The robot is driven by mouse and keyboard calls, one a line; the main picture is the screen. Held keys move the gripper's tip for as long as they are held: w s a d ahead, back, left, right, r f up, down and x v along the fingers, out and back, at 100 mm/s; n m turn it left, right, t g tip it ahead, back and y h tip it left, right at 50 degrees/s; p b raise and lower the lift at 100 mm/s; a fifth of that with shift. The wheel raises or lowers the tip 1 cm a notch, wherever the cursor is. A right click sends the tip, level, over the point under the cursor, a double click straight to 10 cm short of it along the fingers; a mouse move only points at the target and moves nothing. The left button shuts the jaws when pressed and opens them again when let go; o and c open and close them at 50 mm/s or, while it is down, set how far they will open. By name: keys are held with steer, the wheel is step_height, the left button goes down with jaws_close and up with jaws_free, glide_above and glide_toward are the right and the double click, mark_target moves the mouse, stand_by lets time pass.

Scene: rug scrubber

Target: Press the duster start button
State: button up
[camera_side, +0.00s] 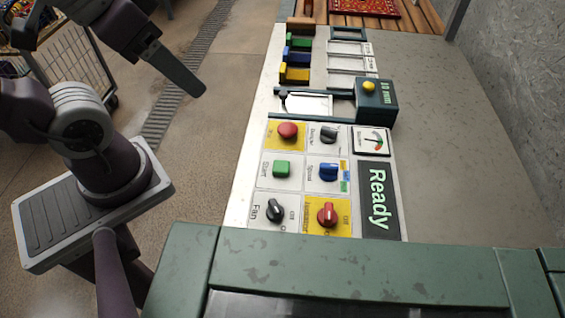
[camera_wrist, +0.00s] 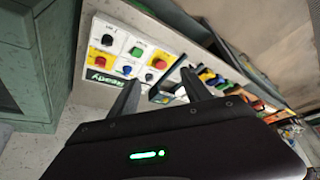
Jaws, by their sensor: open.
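My gripper (camera_side: 190,86) hangs up and left of the panel, over the floor side, apart from every control. In the wrist view my gripper (camera_wrist: 160,88) has its fingers spread with nothing between them.
Beside the button are a blue knob (camera_side: 328,171), a red knob (camera_side: 327,214) on yellow and a display (camera_side: 378,198) reading Ready. A green box with a yellow button (camera_side: 369,87) stands higher up. A green beam (camera_side: 350,268) crosses the front. The grey top at right is clear.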

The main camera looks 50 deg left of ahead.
jaws_close()
stand_by(1.8)
